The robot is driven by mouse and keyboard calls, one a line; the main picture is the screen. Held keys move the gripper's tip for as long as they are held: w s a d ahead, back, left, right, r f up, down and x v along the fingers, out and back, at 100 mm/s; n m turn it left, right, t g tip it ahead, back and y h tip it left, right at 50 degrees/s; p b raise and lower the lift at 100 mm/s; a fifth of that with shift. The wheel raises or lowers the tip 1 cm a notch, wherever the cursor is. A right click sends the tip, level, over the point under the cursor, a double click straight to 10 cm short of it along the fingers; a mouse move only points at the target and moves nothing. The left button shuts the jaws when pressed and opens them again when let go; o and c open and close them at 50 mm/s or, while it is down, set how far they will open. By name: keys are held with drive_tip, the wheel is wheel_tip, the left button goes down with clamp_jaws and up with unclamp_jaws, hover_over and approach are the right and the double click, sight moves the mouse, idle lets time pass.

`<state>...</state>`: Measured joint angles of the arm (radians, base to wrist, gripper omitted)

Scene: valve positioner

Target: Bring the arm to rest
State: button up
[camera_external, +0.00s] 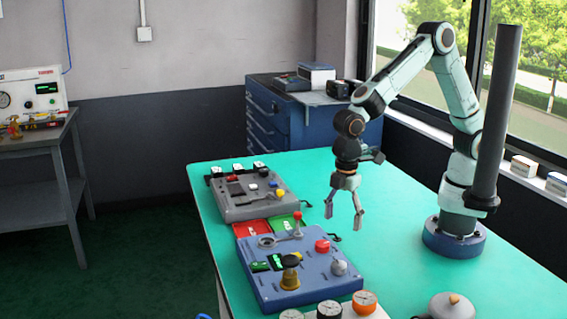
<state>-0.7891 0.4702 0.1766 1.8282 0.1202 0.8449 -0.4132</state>
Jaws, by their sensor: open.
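My gripper (343,212) is open and empty. It points down and hangs above the green tabletop (375,260), to the right of the two panels. My arm rises from its round blue base at the right of the table and bends over at the top. My gripper looks apart from both panels.
Red (251,227) and green (286,222) plates lie between the panels. Several round gauges (364,302) and a grey lidded pot (452,306) stand at the front edge. A blue drawer cabinet (275,118) is behind the table.

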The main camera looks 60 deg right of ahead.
drive_tip(key=shift+r, duration=0.35)
drive_tip(key=w+d+r+m+t, duration=0.2)
drive_tip(key=w+d+r+m, duration=0.1)
drive_tip(key=w+d+r, duration=0.45)
drive_tip(key=s+d+r+m+t, duration=0.15)
drive_tip(key=d+r+m, duration=0.3)
drive_tip(key=d, duration=0.85)
drive_tip(key=s+d+m, duration=0.3)
drive_tip(key=s+d, duration=0.5)
drive_tip(key=s+f+m+g, duration=0.2)
drive_tip(key=s+f+g, duration=0.1)
drive_tip(key=s, duration=0.5)
drive_tip(key=shift+s+f+m+g+y, duration=0.35)
drive_tip(key=shift+s+f+y, duration=0.05)
drive_tip(key=shift+f, duration=0.1)
